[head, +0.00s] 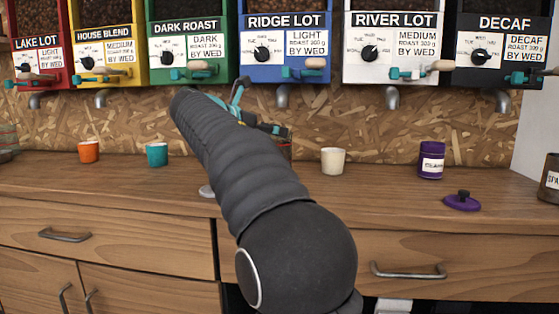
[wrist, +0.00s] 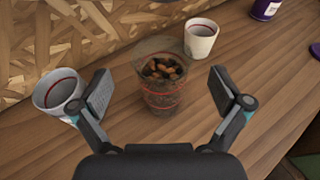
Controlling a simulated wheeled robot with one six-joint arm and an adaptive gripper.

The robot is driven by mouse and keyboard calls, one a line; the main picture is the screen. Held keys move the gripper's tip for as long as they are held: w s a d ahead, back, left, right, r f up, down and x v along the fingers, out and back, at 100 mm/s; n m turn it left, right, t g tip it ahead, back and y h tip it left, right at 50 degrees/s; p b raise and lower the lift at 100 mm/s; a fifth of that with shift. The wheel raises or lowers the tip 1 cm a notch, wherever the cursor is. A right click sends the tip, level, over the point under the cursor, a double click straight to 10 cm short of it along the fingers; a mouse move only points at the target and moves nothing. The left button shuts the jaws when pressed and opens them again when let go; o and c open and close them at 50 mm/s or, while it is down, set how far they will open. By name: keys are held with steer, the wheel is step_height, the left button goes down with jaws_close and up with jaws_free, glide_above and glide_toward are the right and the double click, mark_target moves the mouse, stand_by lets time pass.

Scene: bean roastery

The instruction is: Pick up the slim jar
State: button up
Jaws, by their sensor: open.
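A clear, slim vessel of dark brown beans with red rings (wrist: 163,92) stands upright on the counter in the wrist view. In the head view my arm hides most of it. My gripper (wrist: 161,84) is open, with one finger to the left and one to the right of this vessel, and a gap shows on both sides. A purple jar (head: 431,160) with a white label stands farther right; it also shows at the top of the wrist view (wrist: 265,9). I cannot tell from a label which one is the slim jar.
A pale cup (wrist: 60,92) is close beside my left finger, and a white cup (wrist: 201,38) stands behind the vessel. Orange (head: 88,152) and teal (head: 157,154) cups, a purple lid (head: 462,201) and a dark canister (head: 549,180) share the counter (head: 385,205). Bean dispensers (head: 289,45) hang above.

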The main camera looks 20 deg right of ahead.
steer(key=x, duration=0.4)
steer(key=shift+d, duration=0.25)
steer(key=c, duration=1.7)
steer(key=shift+c, duration=0.8)
steer(key=shift+r, duration=0.1)
